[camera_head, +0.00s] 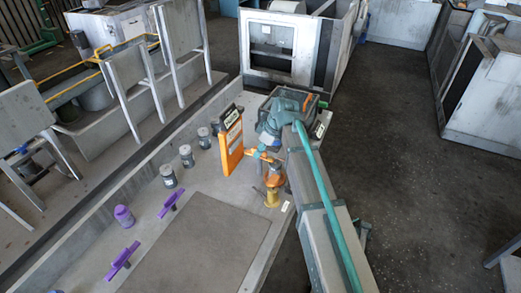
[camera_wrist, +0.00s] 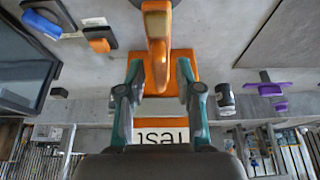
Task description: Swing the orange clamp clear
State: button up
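The orange clamp (camera_head: 272,181) stands on the bench on a yellowish foot, just right of an upright orange panel (camera_head: 231,146) with a label. In the wrist view the clamp's orange arm (camera_wrist: 157,40) runs down the middle of the picture, between the fingers of my gripper (camera_wrist: 160,72). The two teal fingers are spread, one on each side, with gaps seeming to show between them and the arm. In the head view my arm comes from the lower right, and the fingertips are small and partly hidden near the clamp's top.
Several grey cylinders (camera_head: 186,156) stand in a row left of the panel. Purple handles (camera_head: 122,260) and a purple knob (camera_head: 124,215) lie further along the bench. A dark box sits behind my wrist. A flat dark plate (camera_head: 200,245) covers the bench front.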

grip_shut()
jog(key=shift+m, duration=0.3)
jog(key=m+t+b, duration=0.1)
jog(key=m, duration=0.1)
jog(key=shift+s+m+h, duration=0.15)
jog(key=shift+m+h, duration=0.25)
jog(key=m+t, duration=0.1)
jog(key=m, duration=0.2)
jog(key=shift+a+m+h, duration=0.15)
jog(key=shift+m+h, duration=0.15)
jog(key=shift+h, duration=0.1)
jog(key=m+h, duration=0.1)
jog(key=m, duration=0.1)
jog(key=m+h, duration=0.1)
jog(key=m, duration=0.2)
jog(key=shift+a+t, duration=0.15)
jog(key=shift+t, duration=0.25)
jog(key=m+h+b, duration=0.1)
jog(key=m+h, duration=0.1)
jog(key=m, duration=0.3)
jog(key=shift+m, duration=0.4)
